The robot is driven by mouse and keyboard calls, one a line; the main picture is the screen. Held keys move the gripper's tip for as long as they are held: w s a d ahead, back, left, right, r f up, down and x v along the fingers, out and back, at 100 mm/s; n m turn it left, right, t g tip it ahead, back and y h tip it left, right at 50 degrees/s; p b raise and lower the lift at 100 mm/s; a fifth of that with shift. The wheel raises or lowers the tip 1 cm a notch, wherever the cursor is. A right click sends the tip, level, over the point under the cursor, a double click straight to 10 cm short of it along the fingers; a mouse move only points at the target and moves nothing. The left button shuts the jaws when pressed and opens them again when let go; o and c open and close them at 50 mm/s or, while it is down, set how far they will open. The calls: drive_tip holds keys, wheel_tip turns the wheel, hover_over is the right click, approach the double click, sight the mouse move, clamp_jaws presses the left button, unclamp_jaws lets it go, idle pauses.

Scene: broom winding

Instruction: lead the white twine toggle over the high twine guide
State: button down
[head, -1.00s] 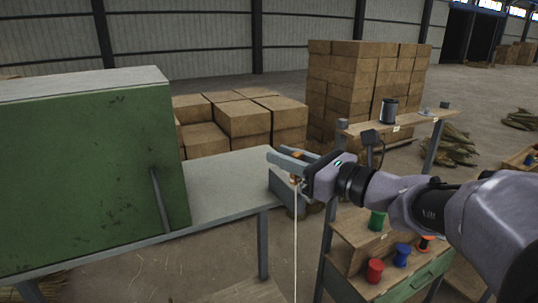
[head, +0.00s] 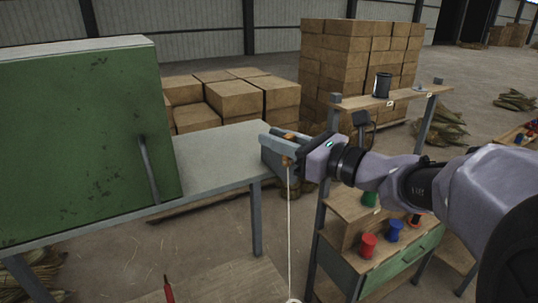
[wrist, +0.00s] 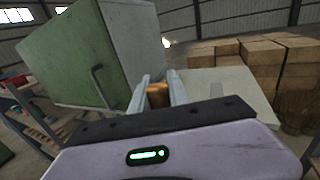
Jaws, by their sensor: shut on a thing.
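My gripper (head: 277,142) is shut on a small orange-brown toggle, which shows between the fingers in the wrist view (wrist: 158,95). White twine (head: 290,230) hangs from it, nearly straight down, to a pale round thing at the bottom edge of the head view. The gripper is in the air by the right end of the grey worktable (head: 215,160), and its fingers point left in the head view. I cannot make out the high twine guide for certain in either view.
A large green cabinet (head: 75,140) with a handle stands on the worktable. To the right is a shelf stand (head: 400,98) with a dark spool on top. Red (head: 368,245) and blue (head: 395,231) spools stand lower down. Stacked boxes (head: 350,70) fill the back.

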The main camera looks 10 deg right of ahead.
wheel_tip(320, 180, down, 8)
drive_tip(key=b, duration=0.6)
drive_tip(key=shift+b, duration=0.3)
drive_tip(key=shift+r, duration=0.1)
idle(0.4)
